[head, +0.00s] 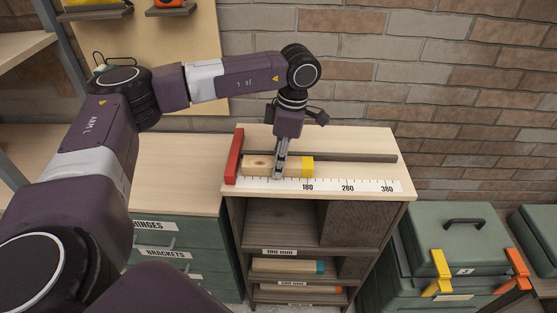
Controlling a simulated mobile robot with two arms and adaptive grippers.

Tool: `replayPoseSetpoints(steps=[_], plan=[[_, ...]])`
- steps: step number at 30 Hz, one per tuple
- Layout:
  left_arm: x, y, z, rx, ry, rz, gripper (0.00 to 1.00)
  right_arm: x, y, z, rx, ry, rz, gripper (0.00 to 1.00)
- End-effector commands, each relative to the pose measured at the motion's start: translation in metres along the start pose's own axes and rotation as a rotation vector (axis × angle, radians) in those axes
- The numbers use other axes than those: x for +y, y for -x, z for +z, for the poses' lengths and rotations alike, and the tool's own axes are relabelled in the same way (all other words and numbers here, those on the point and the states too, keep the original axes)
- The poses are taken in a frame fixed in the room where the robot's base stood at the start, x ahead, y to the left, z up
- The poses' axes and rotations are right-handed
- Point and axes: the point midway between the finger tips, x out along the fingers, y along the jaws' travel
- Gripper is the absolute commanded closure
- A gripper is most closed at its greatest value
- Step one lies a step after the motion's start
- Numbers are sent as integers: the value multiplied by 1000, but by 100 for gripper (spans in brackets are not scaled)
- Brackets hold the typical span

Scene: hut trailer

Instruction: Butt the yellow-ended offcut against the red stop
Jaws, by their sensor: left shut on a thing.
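The yellow-ended offcut (258,164) is a pale wooden block with a yellow right end. It lies along the white ruler on the bench top, in front of a dark rail. The red stop (234,157) is an upright red bar at the left end of the ruler. The offcut's plain left end is at or very close to the stop; I cannot tell whether they touch. My left gripper (279,174) points down from above and is shut on the offcut near its middle. Its fingers hide part of the block. My right gripper is not in view.
The ruler (370,186) runs right along the bench's front edge. The dark rail (360,157) runs behind it. Shelves below hold a blue-ended offcut (290,266) and an orange-ended one (300,288). Green cases (455,240) stand at right. The bench's right part is free.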

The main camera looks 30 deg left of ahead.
Motion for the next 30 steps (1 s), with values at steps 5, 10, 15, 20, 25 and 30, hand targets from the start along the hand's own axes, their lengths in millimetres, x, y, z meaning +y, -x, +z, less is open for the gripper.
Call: replayPoseSetpoints(steps=[5, 10, 15, 20, 25, 30], plan=[[0, 0, 0, 0, 0, 0, 95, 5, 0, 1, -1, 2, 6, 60], [0, 0, -2, 0, 0, 0, 95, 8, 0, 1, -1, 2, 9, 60], [0, 0, -5, 0, 0, 0, 95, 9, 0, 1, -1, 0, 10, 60], [0, -1, -8, 0, 0, 0, 95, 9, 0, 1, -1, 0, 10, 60], [0, -2, -12, 0, 1, 0, 95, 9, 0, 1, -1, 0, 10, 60], [0, -2, -15, 0, 0, 0, 67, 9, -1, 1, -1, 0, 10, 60]])
